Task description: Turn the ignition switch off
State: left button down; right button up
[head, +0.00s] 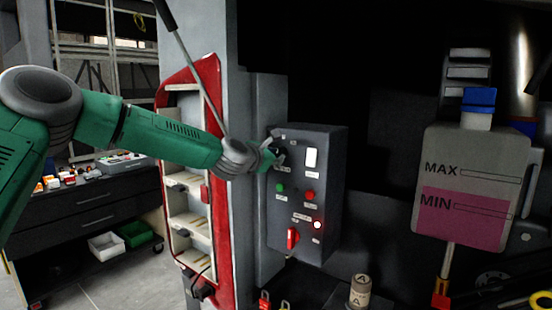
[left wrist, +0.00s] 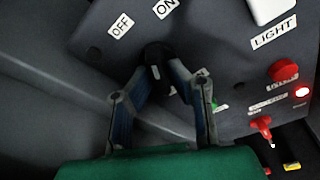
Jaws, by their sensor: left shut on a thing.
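The grey control box (head: 331,185) stands on a ledge in the middle of the head view. The ignition switch, a black knob (left wrist: 156,62) near the box's upper left corner, shows in the left wrist view below the OFF label (left wrist: 121,25) and ON label (left wrist: 165,8). My left gripper (head: 273,150) is at the box's upper left, and its fingers (left wrist: 160,85) are shut on the knob from both sides. In the head view the gripper mostly hides the knob. I cannot tell exactly which label the knob points to. My right gripper is not in view.
The box also has a white light switch (head: 311,158), a green button (head: 280,187), a red button (head: 310,195), a lit red lamp (head: 318,225) and a red rotary handle (head: 292,238). A tank of pink fluid (head: 462,218) is at right. A red-framed shelf (head: 214,240) stands at left.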

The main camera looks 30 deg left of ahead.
pick_arm(q)
jog(key=shift+d, duration=0.25)
